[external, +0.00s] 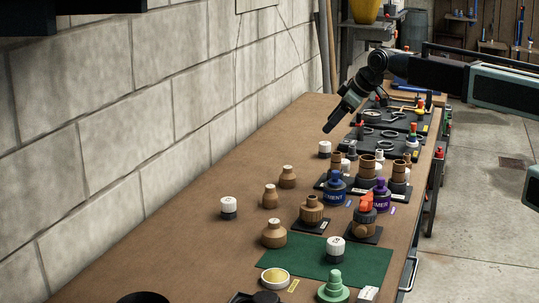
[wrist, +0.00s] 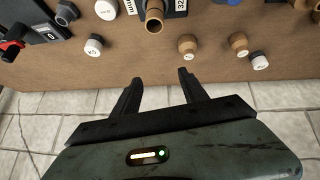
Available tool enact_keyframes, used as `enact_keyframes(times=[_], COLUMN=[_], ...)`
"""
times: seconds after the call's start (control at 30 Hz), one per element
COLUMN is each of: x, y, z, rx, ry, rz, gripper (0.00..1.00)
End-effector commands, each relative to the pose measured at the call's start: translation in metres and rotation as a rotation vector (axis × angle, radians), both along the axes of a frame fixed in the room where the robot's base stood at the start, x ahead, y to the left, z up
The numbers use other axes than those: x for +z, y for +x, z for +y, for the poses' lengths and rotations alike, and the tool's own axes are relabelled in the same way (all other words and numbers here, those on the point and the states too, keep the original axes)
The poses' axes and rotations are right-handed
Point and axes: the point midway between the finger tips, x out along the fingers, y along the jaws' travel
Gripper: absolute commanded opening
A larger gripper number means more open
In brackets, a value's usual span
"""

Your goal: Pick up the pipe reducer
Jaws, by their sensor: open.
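Several tan, tapering fittings with pale tops look like pipe reducers; I cannot tell which one is meant. In the external view one stands near the wall side (external: 287,177), one nearer the camera (external: 270,197) and one by the green mat (external: 274,235). In the wrist view, two tan fittings show, one right of centre (wrist: 188,45) and one further right (wrist: 239,45). My gripper (external: 334,124) hangs tilted over the table's far left part; in the wrist view its fingers (wrist: 160,78) are spread and empty, apart from the fittings.
White-topped caps (external: 228,207) stand among the fittings. Blue (external: 335,188) and purple (external: 381,196) bottles and brown pipe pieces (external: 311,211) crowd the right side. A green mat (external: 375,266) lies in front. A block wall (external: 120,90) borders the table; bare wood lies along it.

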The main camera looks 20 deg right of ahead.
Motion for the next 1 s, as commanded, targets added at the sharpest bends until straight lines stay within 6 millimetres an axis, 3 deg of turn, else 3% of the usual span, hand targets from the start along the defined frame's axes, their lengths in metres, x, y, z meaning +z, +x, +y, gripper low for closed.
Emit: enact_keyframes(times=[0.03, 0.13, 0.3, 0.57, 0.8, 0.9, 1.0], x=[0.015, 0.031, 0.010, -0.033, -0.070, -0.072, -0.068], y=[0.005, 0.006, -0.031, -0.108, -0.207, -0.235, -0.245], z=[0.023, 0.066, 0.130, 0.192, 0.254, 0.269, 0.274], rx=[0.036, 0.110, 0.250, 0.437, 0.661, 0.726, 0.751], ry=[0.019, 0.065, 0.153, 0.275, 0.447, 0.505, 0.528], rz=[-0.027, -0.083, -0.105, -0.065, -0.042, -0.041, -0.043], gripper=[0.51, 0.51, 0.51, 0.51, 0.51, 0.51, 0.51])
